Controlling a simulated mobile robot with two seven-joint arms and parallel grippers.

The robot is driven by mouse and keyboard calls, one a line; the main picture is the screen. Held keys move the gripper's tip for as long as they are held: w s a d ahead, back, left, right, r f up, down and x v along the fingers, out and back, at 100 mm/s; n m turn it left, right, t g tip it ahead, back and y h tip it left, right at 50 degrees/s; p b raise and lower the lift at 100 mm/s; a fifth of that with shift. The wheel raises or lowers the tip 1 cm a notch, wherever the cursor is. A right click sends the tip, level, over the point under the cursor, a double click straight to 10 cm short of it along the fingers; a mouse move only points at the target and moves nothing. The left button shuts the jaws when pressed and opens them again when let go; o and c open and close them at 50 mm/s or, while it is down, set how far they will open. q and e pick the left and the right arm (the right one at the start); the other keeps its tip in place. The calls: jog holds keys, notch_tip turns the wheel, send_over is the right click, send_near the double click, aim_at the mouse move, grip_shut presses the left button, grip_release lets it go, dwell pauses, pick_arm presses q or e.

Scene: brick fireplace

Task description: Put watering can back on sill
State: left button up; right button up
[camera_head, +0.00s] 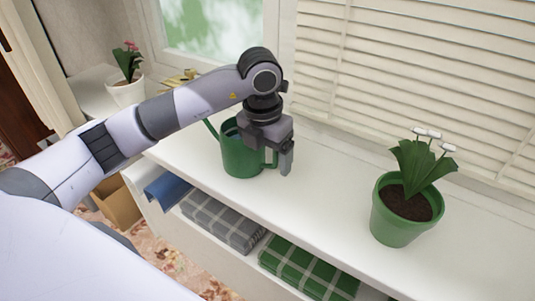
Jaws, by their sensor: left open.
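A green watering can (239,158) stands upright on the white sill (320,190) below the window. Its spout points up to the left and its handle is on the right side. My left gripper (286,165) is open and points down at the handle side of the can. One finger shows just right of the handle; the other is hard to make out. I cannot tell whether the fingers touch the handle. My left arm hides part of the can's top and spout. My right gripper is not in view.
A green pot with a leafy plant (403,210) stands on the sill at right. A white pot with pink flowers (127,92) stands at far left. Folded cloths, grey (222,220) and green (305,266), lie on the shelf below. The sill between can and green pot is clear.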

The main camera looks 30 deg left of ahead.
pick_arm(q)
jog(key=shift+r, duration=0.3)
notch_tip(320, 180, up, 12)
jog(key=s+p, duration=0.1)
jog(key=shift+f, duration=0.2)
jog(key=shift+s, duration=0.2)
